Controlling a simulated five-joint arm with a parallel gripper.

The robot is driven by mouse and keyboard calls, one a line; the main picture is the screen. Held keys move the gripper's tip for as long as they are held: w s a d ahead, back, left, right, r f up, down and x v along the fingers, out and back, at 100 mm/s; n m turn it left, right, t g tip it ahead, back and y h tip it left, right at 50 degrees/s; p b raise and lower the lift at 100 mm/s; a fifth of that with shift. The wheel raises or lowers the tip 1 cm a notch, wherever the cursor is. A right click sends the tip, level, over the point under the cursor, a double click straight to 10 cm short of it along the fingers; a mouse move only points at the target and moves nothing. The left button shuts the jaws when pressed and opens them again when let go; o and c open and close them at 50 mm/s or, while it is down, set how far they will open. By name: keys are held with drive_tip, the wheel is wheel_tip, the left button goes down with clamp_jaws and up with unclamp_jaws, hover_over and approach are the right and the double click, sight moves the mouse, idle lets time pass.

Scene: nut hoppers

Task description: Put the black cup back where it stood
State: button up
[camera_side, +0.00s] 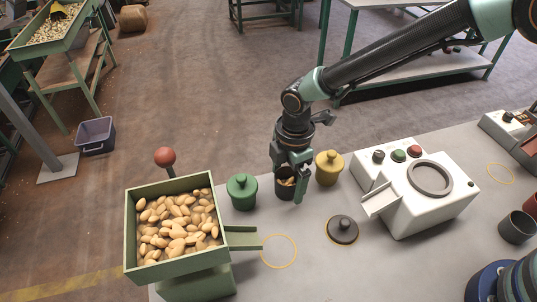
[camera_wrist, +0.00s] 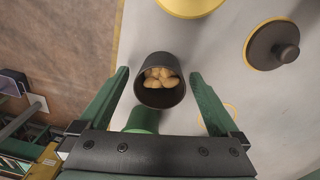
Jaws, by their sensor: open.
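The black cup (camera_side: 284,190) holds several tan nuts and stands on the grey table between the green lidded cup (camera_side: 242,191) and the yellow lidded cup (camera_side: 328,170). In the wrist view the black cup (camera_wrist: 160,97) shows uncovered, with nuts inside. My gripper (camera_side: 289,180) is at the cup; in the wrist view my gripper (camera_wrist: 159,73) is open, one finger on each side of the cup, with gaps visible. The black lid (camera_side: 342,229) lies on the table to the right, over a yellow ring. It also shows in the wrist view (camera_wrist: 272,43).
The green hopper (camera_side: 131,232), full of nuts, stands at left, its chute (camera_side: 243,236) above an empty yellow ring (camera_side: 279,251). A white machine (camera_side: 425,205) stands at right. Dark cups (camera_side: 517,227) stand far right.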

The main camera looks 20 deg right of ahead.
drive_tip(key=d+r+m+t, duration=0.15)
drive_tip(key=d+r, duration=0.25)
drive_tip(key=r, duration=0.4)
drive_tip(key=d+r+m+g, duration=0.1)
drive_tip(key=d+r+m, duration=0.15)
drive_tip(key=r, duration=0.65)
drive_tip(key=s+d+r+m+t, duration=0.2)
drive_tip(key=s+d+m, duration=0.3)
drive_tip(key=d+m, duration=0.3)
drive_tip(key=s+d+r+m+t, duration=0.2)
drive_tip(key=s+d+r+m, duration=0.2)
drive_tip(key=d+m, duration=0.4)
drive_tip(key=s+d, duration=0.1)
drive_tip(key=d, duration=0.5)
drive_tip(key=shift+d+r+t, duration=0.2)
drive_tip(key=shift+t, duration=0.15)
